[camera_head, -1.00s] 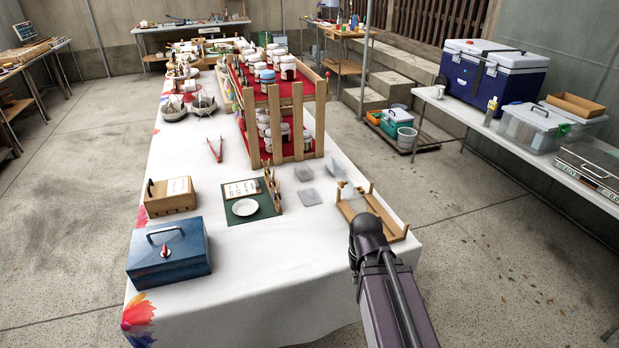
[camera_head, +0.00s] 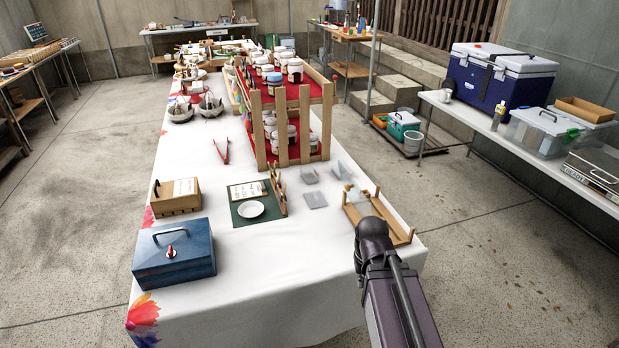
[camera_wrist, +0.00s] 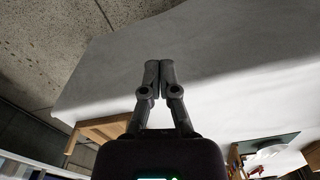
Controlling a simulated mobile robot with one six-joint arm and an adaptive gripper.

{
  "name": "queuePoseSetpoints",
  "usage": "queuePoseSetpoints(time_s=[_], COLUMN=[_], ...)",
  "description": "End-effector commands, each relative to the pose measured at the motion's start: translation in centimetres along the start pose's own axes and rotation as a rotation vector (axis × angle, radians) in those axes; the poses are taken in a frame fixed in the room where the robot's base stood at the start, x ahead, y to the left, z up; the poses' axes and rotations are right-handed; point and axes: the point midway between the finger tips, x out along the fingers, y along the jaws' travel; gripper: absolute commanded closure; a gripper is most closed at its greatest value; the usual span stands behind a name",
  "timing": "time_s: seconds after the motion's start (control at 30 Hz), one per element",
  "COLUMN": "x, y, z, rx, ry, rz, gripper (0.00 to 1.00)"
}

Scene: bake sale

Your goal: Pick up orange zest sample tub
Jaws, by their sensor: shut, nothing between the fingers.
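My gripper (camera_wrist: 159,78) shows in the wrist view, its two dark fingers shut together with nothing between them, over the white tablecloth. In the head view my arm covers the gripper at the table's right edge. Further clear pieces lie around the back end of a wooden tray (camera_head: 402,237) beside my arm. No label is readable, so I cannot tell which is the orange zest sample tub. No tub shows in the wrist view.
The wooden rack (camera_head: 284,140) holds several jars. A green mat with a white plate (camera_head: 251,209), a card box (camera_head: 176,196), a blue cash box (camera_head: 174,254) and red tongs (camera_head: 222,150) are on the table. A side table (camera_head: 480,122) with coolers stands at right.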

Motion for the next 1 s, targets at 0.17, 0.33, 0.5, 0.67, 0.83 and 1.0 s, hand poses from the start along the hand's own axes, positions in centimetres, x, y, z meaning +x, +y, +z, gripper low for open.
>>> queuePoseSetpoints(time_s=[0.17, 0.33, 0.5, 0.67, 0.83, 1.0], x=[0.0, 0.0, 0.3, 0.8, 1.6, 2.0], y=[0.0, 0.0, 0.4, 1.4, 3.6, 6.8], z=[0.0, 0.0, -0.5, -1.6, -3.5, -5.8], rx=[0.000, 0.002, 0.049, 0.179, 0.421, 0.725], ry=[0.000, 0.001, 0.010, 0.034, 0.072, 0.107], rz=[0.000, -0.001, -0.022, -0.079, -0.189, -0.334], gripper=[1.00, 0.73, 0.56, 0.56, 0.56, 0.56])
